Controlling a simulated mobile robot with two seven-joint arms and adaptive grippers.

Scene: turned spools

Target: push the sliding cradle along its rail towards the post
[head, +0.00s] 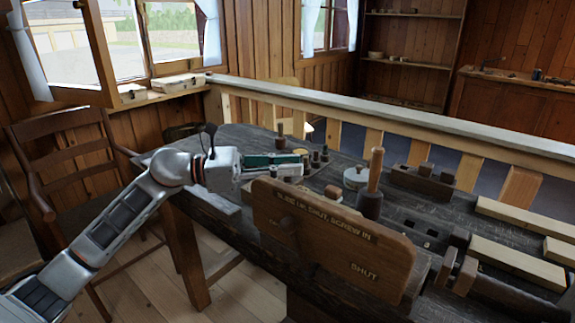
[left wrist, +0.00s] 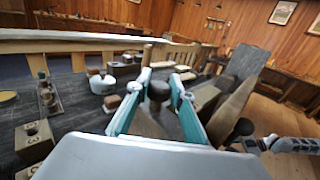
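My left gripper (head: 288,165) reaches over the bench from the left, behind the lettered board (head: 335,235). In the left wrist view its two teal fingers (left wrist: 158,100) are spread apart, with no held object visible. A dark, round-headed post (head: 370,203) with a lighter wooden upper part stands upright right of the gripper. It lines up between the fingers in the left wrist view (left wrist: 158,90), apparently beyond them. I cannot clearly identify the cradle; the board hides part of the bench. A grey and black arm part (left wrist: 290,145), likely my right arm, shows; its fingers are unclear.
The dark bench (head: 450,210) carries several small pegs, a pale round pot (head: 355,178) and a dark block with wooden pegs (head: 422,182). Pale wooden bars (head: 515,262) lie at right. A railing (head: 400,122) runs behind; a chair (head: 70,170) stands left.

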